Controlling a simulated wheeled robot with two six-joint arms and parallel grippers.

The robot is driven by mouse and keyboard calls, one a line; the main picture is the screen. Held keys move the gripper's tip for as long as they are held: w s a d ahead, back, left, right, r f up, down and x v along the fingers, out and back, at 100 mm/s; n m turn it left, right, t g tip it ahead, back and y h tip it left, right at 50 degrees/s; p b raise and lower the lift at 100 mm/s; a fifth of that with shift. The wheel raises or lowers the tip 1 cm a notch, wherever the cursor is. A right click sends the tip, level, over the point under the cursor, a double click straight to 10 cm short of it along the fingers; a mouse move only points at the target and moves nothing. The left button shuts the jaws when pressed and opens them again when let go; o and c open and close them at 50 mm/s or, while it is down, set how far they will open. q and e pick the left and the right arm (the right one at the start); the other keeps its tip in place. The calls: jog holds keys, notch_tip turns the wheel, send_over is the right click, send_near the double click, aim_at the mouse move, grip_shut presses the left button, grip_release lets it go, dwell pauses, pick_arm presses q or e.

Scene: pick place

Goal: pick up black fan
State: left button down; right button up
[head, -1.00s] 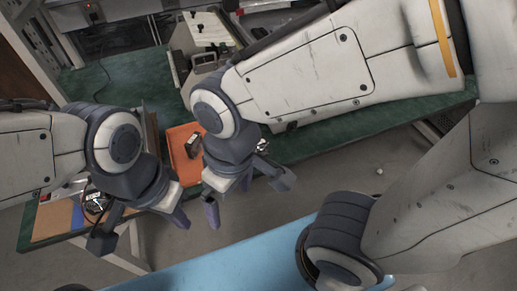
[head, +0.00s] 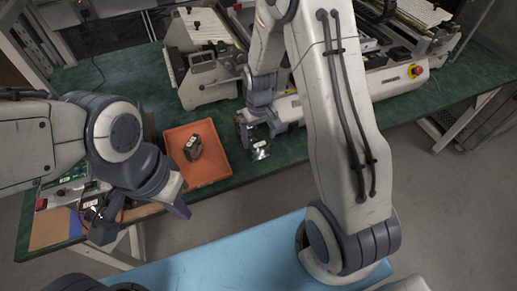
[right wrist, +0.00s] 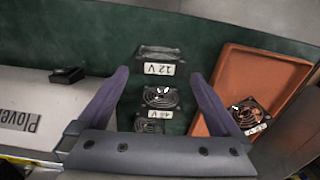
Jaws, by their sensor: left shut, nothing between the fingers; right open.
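In the right wrist view, several black fans with white labels lie on the green table. One, labelled 12 V (right wrist: 157,54), is farthest. A second black fan (right wrist: 160,97) lies between my fingers' lines of sight, and a third (right wrist: 149,126) is partly hidden by the gripper. Another black fan (right wrist: 249,112) is in the orange tray (right wrist: 222,75); it also shows in the head view (head: 193,147). My right gripper (head: 257,128) is open and empty, above the table fans (head: 261,150), right of the tray. My left gripper (head: 174,202) is shut and empty, in front of the tray.
A grey-white machine (head: 205,75) stands behind the tray. A larger white device (head: 390,80) is right of my right gripper. Circuit boards and wires (head: 70,187) lie at the left. Clear green table (head: 120,70) shows behind my left arm.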

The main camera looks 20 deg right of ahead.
aim_at(260, 145)
jog(key=shift+f, duration=0.95)
jog(key=shift+s+d+f+p, duration=0.15)
jog(key=shift+f+p, duration=0.35)
jog(key=shift+f, duration=2.2)
jog(key=c, duration=1.1)
jog(key=shift+c, duration=0.2)
jog(key=shift+r, duration=0.1)
